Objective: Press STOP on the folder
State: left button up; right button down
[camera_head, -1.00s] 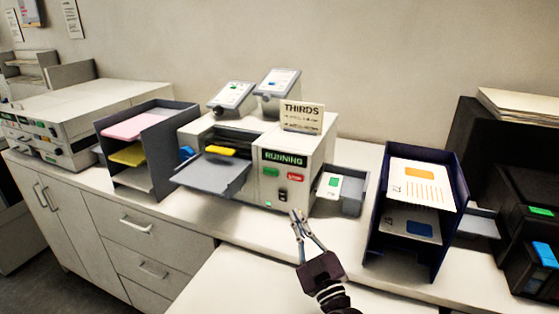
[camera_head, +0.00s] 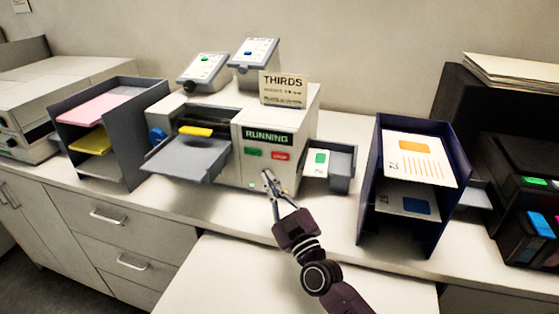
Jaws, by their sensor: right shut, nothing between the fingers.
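The folder (camera_head: 226,143) is a pale machine on the counter, with a grey feed tray (camera_head: 188,158) at its front left. Its display (camera_head: 267,136) reads RUNNING in green. Below the display are a green button (camera_head: 253,152) and the red STOP button (camera_head: 280,156). My right gripper (camera_head: 267,174) is shut and empty. Its fingertips are in front of the folder's lower front panel, just below and left of the red button in the picture; I cannot tell whether they touch the panel. My left gripper is not in view.
A sign reading THIRDS (camera_head: 283,88) stands on the folder. A small grey output tray (camera_head: 343,168) with a card is right of it. A dark blue rack (camera_head: 367,205) stands further right, a grey paper rack (camera_head: 131,150) left. The counter in front is clear.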

aim_at(280, 156)
jog(key=w+b, duration=0.1)
jog(key=w, duration=0.1)
jog(key=w+d+b, duration=0.1)
jog(key=w+b, duration=0.1)
jog(key=w+d+b, duration=0.1)
jog(key=w, duration=0.1)
jog(key=shift+w+d+b, duration=0.1)
jog(key=shift+w+b, duration=0.2)
jog(key=shift+w, duration=0.05)
jog(key=shift+w, duration=0.1)
dwell(1.1)
jog(key=shift+w+d, duration=0.1)
jog(key=shift+w, duration=0.2)
